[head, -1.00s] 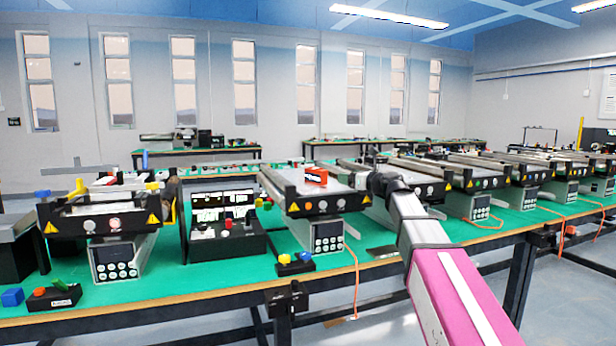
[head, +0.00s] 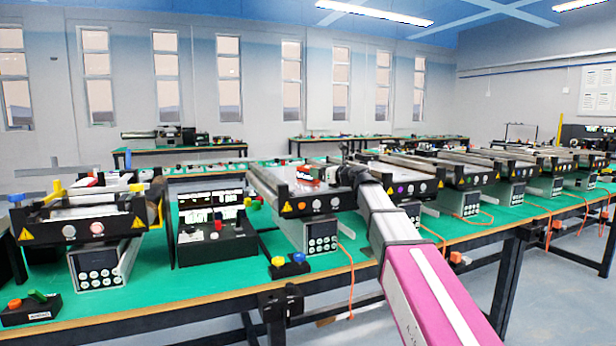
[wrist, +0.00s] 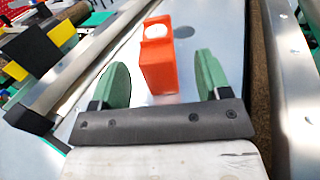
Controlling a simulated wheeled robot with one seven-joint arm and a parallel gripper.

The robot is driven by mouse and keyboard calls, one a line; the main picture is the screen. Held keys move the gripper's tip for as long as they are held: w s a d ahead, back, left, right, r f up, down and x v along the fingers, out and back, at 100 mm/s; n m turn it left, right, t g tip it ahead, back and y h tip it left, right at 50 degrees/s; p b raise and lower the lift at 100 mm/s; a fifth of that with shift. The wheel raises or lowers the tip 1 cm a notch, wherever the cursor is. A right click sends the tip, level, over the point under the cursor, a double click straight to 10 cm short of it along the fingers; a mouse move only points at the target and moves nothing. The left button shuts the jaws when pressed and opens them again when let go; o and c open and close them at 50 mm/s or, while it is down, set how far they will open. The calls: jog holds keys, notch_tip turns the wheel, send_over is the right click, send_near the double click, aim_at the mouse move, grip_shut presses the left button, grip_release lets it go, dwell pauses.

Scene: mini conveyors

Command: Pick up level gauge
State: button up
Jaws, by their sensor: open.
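The level gauge appears to be the orange-red block (head: 309,174) on the conveyor (head: 310,206) left of my wrist. In the wrist view the orange block (wrist: 159,68) stands on the smooth grey belt, with a pale round spot on its top. My gripper (wrist: 162,66) is open, with one green finger on each side of the block. Visible gaps separate both fingers from it; I cannot tell how far down they reach beside it. In the head view my fingers are small and partly merge with the block.
Metal conveyor rails (wrist: 80,65) run along both sides of the belt. A black control box (head: 216,240) stands to the left, and a small button box (head: 290,265) sits at the table's front edge. More conveyors line the green table to the right.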

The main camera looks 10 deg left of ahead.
aim_at(308, 174)
jog(key=x, duration=0.5)
jog(key=shift+s+a, duration=0.1)
jog(key=c, duration=1.2)
jog(key=shift+r, duration=0.15)
jog(key=shift+c, duration=0.2)
